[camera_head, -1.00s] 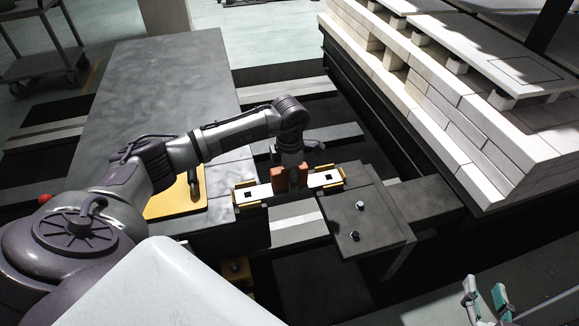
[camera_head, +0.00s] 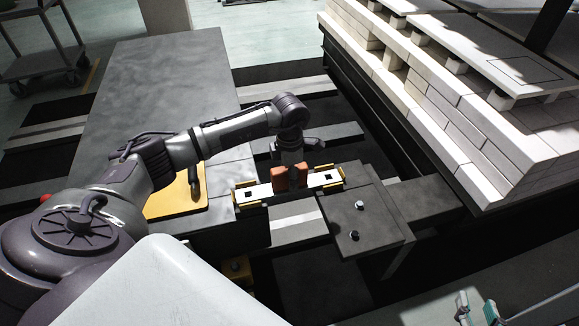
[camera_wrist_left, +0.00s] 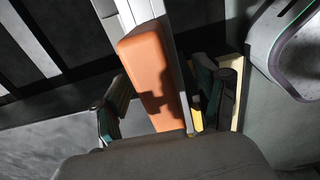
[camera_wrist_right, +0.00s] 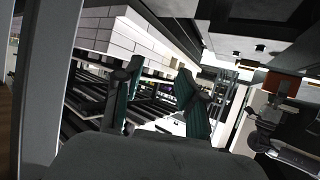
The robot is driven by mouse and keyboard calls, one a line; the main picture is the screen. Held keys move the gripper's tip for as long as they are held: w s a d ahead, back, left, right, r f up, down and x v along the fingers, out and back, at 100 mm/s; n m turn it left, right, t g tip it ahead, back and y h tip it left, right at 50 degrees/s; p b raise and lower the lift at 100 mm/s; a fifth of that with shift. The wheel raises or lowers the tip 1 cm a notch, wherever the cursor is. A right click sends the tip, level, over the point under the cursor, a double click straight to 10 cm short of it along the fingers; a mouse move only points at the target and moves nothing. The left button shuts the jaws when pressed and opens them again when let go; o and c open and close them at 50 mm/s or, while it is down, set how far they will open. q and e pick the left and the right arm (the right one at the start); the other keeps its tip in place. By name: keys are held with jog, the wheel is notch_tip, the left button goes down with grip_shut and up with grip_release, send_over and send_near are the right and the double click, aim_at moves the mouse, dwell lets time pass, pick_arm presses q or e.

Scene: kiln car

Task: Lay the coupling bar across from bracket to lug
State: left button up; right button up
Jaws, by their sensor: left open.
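The coupling bar (camera_head: 262,193) is white with a dark square hole near each end and an orange grip (camera_head: 279,178) in the middle. It spans the gap from the left deck to the dark plate on the right. Yellow pieces flank its left end (camera_head: 237,197) and right end (camera_head: 341,172); how deep it sits cannot be told. My left gripper (camera_head: 289,158) is open just above and behind the grip. In the left wrist view, the orange grip (camera_wrist_left: 150,70) lies between the spread fingers. My right gripper (camera_head: 477,312) is open and empty at lower right, far from the bar.
The dark plate (camera_head: 375,220) carries two upright pins (camera_head: 360,205). A yellow plate with a dark handle (camera_head: 172,205) lies on the left deck (camera_head: 150,100). A stack of pale bricks (camera_head: 450,110) stands at right. Dark gaps lie between the decks.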

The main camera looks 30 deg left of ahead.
pick_arm(q)
jog(key=shift+r, duration=0.2)
pick_arm(e)
jog(key=shift+s+d+f+g, duration=0.25)
jog(key=shift+s+f+g, duration=0.05)
jog(key=shift+f+g, duration=0.1)
pick_arm(q)
jog(key=shift+r, duration=0.1)
pick_arm(e)
jog(key=shift+s+f, duration=0.15)
pick_arm(q)
jog(key=shift+r+p, duration=0.45)
jog(key=shift+p, duration=0.1)
jog(key=shift+r, duration=0.2)
jog(key=shift+r+p, duration=0.15)
jog(key=shift+p, duration=0.15)
pick_arm(e)
jog(key=s+d+f+g+h, duration=0.1)
jog(key=s+f+g, duration=0.2)
jog(key=s, duration=0.1)
jog(key=shift+s+d+f+g, duration=0.3)
jog(key=shift+d+f+g, duration=0.05)
jog(key=shift+g, duration=0.05)
jog(key=shift+s+d+f, duration=0.1)
jog(key=shift+s, duration=0.05)
